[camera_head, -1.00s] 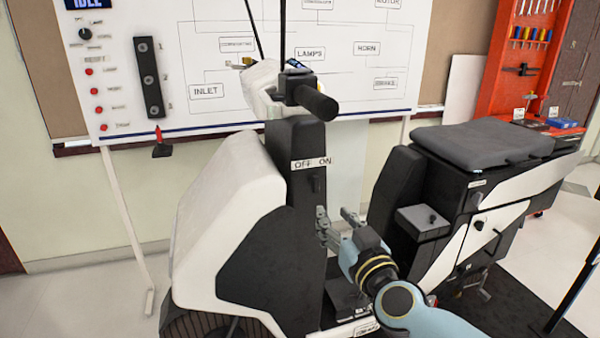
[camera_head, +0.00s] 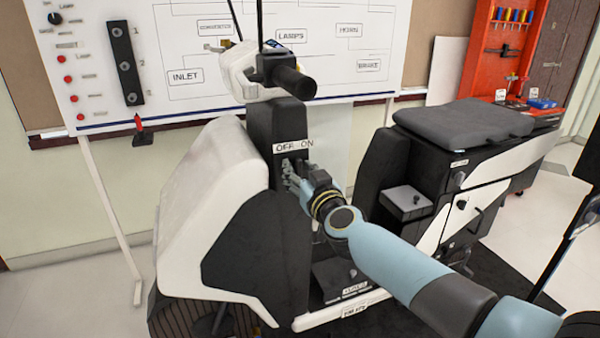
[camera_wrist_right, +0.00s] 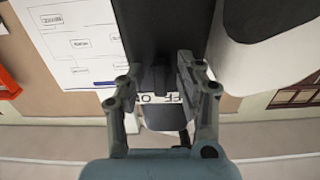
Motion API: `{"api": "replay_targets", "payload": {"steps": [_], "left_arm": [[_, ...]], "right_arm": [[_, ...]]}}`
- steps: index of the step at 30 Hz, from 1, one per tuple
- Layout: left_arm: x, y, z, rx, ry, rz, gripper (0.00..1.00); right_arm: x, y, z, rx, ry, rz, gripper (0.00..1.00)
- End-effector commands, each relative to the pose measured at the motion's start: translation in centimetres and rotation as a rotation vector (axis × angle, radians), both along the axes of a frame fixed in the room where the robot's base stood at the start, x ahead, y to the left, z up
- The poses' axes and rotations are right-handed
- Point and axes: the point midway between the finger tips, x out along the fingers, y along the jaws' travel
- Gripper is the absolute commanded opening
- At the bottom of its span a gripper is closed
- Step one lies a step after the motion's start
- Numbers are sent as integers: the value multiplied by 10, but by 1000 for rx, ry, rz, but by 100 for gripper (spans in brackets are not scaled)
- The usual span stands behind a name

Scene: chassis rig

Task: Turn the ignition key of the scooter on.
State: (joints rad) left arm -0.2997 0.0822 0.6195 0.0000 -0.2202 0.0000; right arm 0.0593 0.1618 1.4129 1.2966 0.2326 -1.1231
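The scooter (camera_head: 225,175) has a white front shield and a black steering column with an OFF/ON label (camera_head: 293,146). My right gripper (camera_head: 292,172) is at the column just below the label in the head view and covers the key there. In the right wrist view, which is upside down, the two fingers of my right gripper (camera_wrist_right: 160,82) stand apart. The dark ignition key (camera_wrist_right: 158,78) appears between them, with a gap on each side. The label (camera_wrist_right: 155,99) shows partly behind it. The key's angle is hard to tell. My left gripper is not in view.
The handlebar grip (camera_head: 294,82) sticks out above the column. The black seat (camera_head: 465,128) and a grey box (camera_head: 406,200) are to the right. A whiteboard panel (camera_head: 180,55) with switches stands behind. A red tool rack (camera_head: 505,50) is at the back right.

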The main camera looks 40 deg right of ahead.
Motion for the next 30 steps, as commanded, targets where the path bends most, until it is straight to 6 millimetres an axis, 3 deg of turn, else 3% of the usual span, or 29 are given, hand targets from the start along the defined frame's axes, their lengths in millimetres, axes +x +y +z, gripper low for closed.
{"api": "replay_targets", "payload": {"steps": [5,13,23,30], "left_arm": [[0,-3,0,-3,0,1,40],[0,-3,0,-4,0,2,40],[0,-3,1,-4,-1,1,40],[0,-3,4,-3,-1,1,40]], "right_arm": [[0,0,0,0,0,0,35],[0,0,0,-1,0,0,0],[0,0,0,27,-6,1,0],[0,1,1,148,-35,1,0]]}}
